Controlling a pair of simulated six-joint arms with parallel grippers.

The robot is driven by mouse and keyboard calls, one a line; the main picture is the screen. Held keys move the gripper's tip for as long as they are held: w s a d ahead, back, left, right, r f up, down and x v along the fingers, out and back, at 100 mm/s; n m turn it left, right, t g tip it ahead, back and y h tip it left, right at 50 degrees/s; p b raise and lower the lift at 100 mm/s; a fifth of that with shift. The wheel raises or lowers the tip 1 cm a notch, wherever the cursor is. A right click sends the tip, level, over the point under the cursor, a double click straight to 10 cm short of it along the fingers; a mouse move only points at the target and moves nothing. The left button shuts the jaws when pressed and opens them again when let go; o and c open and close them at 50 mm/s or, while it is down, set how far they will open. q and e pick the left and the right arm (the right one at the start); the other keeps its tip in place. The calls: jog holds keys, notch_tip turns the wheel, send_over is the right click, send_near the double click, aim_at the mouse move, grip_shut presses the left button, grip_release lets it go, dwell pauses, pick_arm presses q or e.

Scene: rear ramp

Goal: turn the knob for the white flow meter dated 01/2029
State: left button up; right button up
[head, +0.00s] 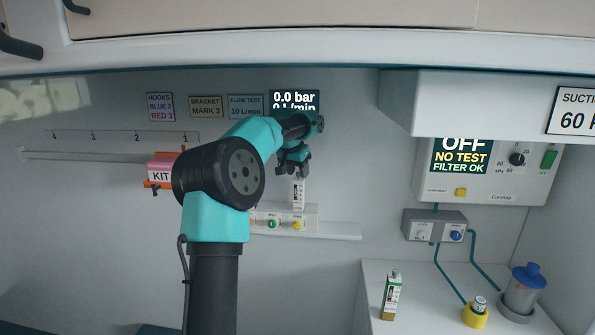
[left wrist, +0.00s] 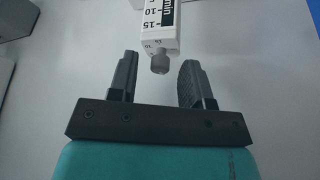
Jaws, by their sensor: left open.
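A white flow meter (head: 298,193) stands upright at the wall outlet strip, partly hidden behind my left gripper. In the left wrist view, the lower part of a white flow meter (left wrist: 164,25) with a black scale shows, with a grey ribbed knob (left wrist: 160,62) at its end. My left gripper (head: 293,168) is open. In the left wrist view, its fingers (left wrist: 156,80) stand to either side of the knob's line, with a gap on both sides and nothing between them. Another white and green meter-like item (head: 391,296) stands on the counter. I cannot read a date on either. My right gripper is not in view.
The outlet strip (head: 268,220) has green and yellow outlets. A display (head: 294,100) above reads 0.0 bar. A KIT box (head: 160,172) hangs on the left rail. A suction panel (head: 485,170), a canister (head: 523,292) and a yellow holder (head: 475,315) are at right.

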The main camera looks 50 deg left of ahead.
pick_arm(q)
jog(key=shift+c, duration=0.4)
grip_shut()
jog(key=shift+n, duration=0.4)
jog(key=n+y, duration=0.1)
jog(key=n, duration=0.1)
jog(key=n+g+y, duration=0.1)
jog(key=n, duration=0.2)
jog(key=shift+w+d, duration=0.1)
jog(key=shift+d, duration=0.1)
jog(key=n+g, duration=0.1)
jog(key=n, duration=0.2)
jog(key=n+g+y, duration=0.1)
jog(key=n, duration=0.2)
jog(key=shift+w+n+g, duration=0.2)
jog(key=shift+n+g, duration=0.1)
jog(key=shift+n, duration=0.1)
